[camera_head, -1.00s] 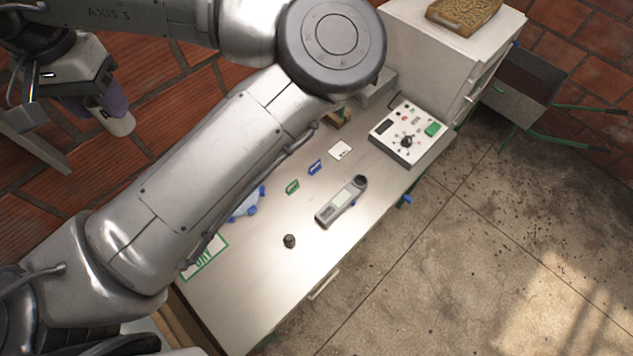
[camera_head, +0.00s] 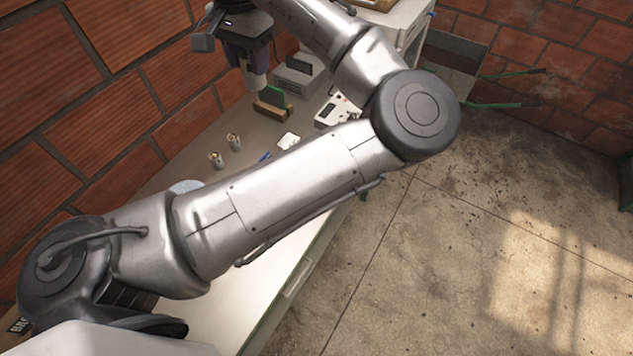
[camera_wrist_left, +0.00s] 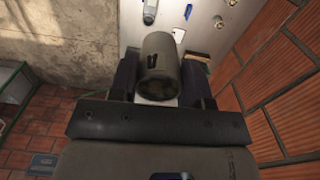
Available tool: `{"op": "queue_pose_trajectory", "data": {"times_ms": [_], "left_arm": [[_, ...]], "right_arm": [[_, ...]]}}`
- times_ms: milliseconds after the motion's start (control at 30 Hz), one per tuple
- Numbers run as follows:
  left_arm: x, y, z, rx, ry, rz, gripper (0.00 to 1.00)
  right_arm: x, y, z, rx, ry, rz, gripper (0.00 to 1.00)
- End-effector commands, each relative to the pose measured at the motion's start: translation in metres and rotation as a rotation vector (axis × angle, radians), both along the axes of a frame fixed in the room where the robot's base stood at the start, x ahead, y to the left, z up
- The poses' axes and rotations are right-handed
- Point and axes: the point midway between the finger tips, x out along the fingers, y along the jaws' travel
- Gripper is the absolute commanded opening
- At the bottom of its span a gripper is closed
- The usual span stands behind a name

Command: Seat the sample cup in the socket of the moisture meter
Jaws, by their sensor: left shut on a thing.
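My left gripper (camera_head: 255,68) is over the far part of the bench in the head view. It is shut on a grey cylindrical cup (camera_wrist_left: 160,62), which sits between its two dark fingers in the left wrist view. The cup's lower end also shows under the gripper in the head view (camera_head: 259,83). I cannot tell for sure that this is the sample cup. A grey hand-held device, apparently the moisture meter (camera_wrist_left: 150,11), lies on the bench beyond the cup in the wrist view. My arm hides it in the head view. Its socket is not clear. My right gripper is not in view.
Two small brass-coloured cylinders (camera_head: 232,140) stand near the brick wall. A green and brown block (camera_head: 272,106), a grey box (camera_head: 298,76) and a white control box (camera_head: 336,110) stand at the back of the bench. The brick wall (camera_head: 110,75) borders the bench's left side.

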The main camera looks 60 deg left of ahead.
Motion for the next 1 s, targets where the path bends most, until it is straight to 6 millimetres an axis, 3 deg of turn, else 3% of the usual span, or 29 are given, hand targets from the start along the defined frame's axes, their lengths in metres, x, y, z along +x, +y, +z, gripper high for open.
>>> {"op": "queue_pose_trajectory", "data": {"times_ms": [33, 267, 400, 600, 800, 1000], "left_arm": [[0.016, 0.004, -0.038, 0.000, 0.008, -0.034, 0.19], [0.088, 0.009, -0.135, -0.005, 0.009, -0.187, 0.19], [0.128, 0.004, -0.201, -0.006, 0.010, -0.280, 0.19], [0.173, -0.009, -0.289, -0.006, 0.011, -0.393, 0.19], [0.199, -0.023, -0.350, -0.006, 0.010, -0.466, 0.19], [0.209, -0.030, -0.380, -0.005, 0.008, -0.499, 0.19]], "right_arm": [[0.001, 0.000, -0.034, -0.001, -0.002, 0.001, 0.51], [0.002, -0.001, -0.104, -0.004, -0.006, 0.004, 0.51], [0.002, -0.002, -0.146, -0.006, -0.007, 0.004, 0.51], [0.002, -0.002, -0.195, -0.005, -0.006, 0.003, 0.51], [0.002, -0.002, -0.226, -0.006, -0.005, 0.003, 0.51], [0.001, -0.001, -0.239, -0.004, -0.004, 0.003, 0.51]]}}
